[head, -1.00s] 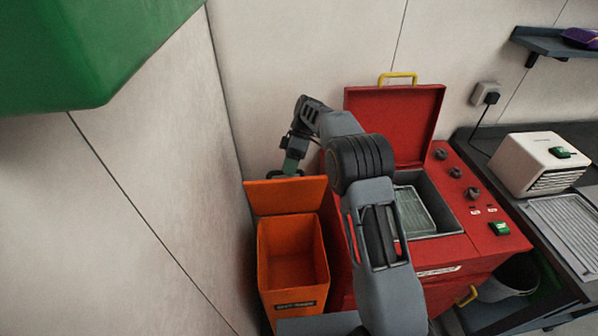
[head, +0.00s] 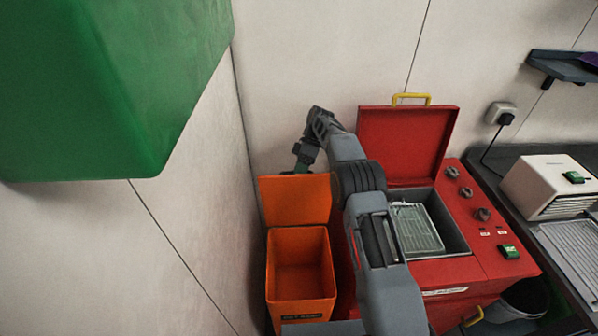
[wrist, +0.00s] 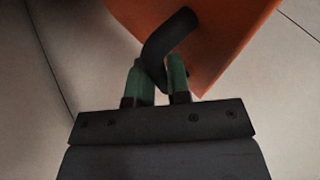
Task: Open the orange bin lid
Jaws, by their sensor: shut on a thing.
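The orange bin (head: 302,268) stands low in the head view, and its inside shows empty. Its orange lid (head: 295,200) is raised, standing up at the bin's back edge. In the wrist view the lid (wrist: 225,35) fills the upper middle, with a dark curved handle (wrist: 168,40) on it. My gripper (wrist: 160,72) has green fingertips shut around the handle's near end. In the head view my gripper (head: 302,168) is behind the lid's top edge and partly hidden by it.
A red machine (head: 485,250) with its red lid (head: 405,142) raised stands right of the bin, close to my arm. A large green box-like shape (head: 110,90) fills the upper left. The pale wall is close behind and left of the bin.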

